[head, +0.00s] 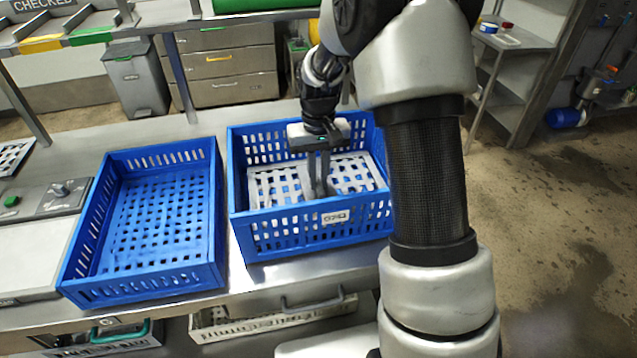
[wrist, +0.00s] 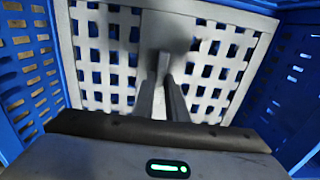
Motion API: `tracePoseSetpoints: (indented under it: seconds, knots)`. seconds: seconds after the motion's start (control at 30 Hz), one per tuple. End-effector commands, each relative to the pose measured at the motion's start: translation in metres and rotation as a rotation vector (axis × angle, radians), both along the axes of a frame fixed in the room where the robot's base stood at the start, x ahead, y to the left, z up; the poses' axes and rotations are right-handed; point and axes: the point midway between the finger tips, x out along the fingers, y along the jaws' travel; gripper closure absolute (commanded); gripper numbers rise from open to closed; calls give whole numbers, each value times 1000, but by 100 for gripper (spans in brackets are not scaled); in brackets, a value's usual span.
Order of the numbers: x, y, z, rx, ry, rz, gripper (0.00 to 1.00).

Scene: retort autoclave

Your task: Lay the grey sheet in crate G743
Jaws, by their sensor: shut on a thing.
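The grey sheet (head: 268,186) is a light plate with square holes, inside the right-hand blue crate (head: 285,238). That crate has a small white label (head: 335,217) on its front wall, too small to read surely. My gripper (head: 319,190) reaches down into the crate with its fingers shut on the sheet's solid middle part. In the wrist view the fingers (wrist: 164,88) meet the sheet (wrist: 160,32) there, with blue crate walls around it. The sheet looks roughly level and low in the crate; I cannot tell whether it touches the floor.
A second blue crate (head: 72,268), empty, stands to the left on the steel bench (head: 240,285). A panel with a green button (head: 12,201) is at far left. Crates sit on the shelf below. My arm hides part of the right crate's right side.

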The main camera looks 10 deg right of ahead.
Motion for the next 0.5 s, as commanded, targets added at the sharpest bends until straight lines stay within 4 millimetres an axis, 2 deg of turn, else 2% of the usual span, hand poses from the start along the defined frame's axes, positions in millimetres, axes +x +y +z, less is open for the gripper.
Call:
tracePoseSetpoints:
  seconds: [0.03, 0.13, 0.5]
  knots:
    - [0, 0, -10, 0, 2, 0, 100]
    - [0, 0, -20, 0, 1, 0, 100]
    - [0, 0, -25, 0, -1, 0, 100]
